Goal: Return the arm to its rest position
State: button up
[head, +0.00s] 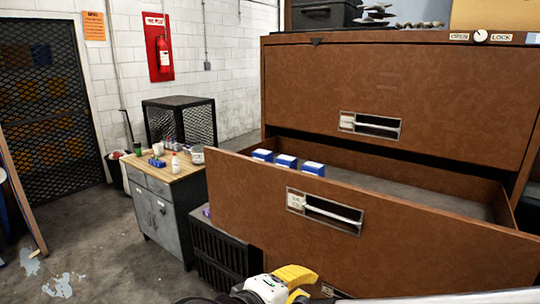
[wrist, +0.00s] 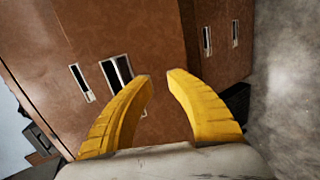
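My gripper (wrist: 160,80) shows in the wrist view with two yellow ribbed fingers. The fingertips are apart, and nothing is between them. In the head view, a yellow part of my gripper (head: 294,275) and a white part of my arm show at the bottom edge, low in front of the cabinet; the fingertips are not clear there. The brown cabinet (head: 390,85) has a drawer (head: 370,235) pulled open. Several blue boxes (head: 287,161) lie at the left end inside this drawer. In the wrist view the cabinet front (wrist: 150,35) appears tilted beyond the fingers.
A workbench (head: 165,190) with bottles and small items stands left of the drawer. A black crate (head: 222,250) sits beside it, close to the drawer. A mesh cage (head: 180,120) stands behind. The open drawer juts out. Concrete floor (head: 100,255) at lower left is mostly free.

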jog(key=s+d+f+m+g+y+b, duration=0.2)
jog(key=s+d+f+m+y+b, duration=0.3)
jog(key=d+f+m+y, duration=0.3)
jog(key=shift+s+d+f+m, duration=0.4)
jog(key=shift+d+f+m, duration=0.6)
jog(key=shift+d+f, duration=1.2)
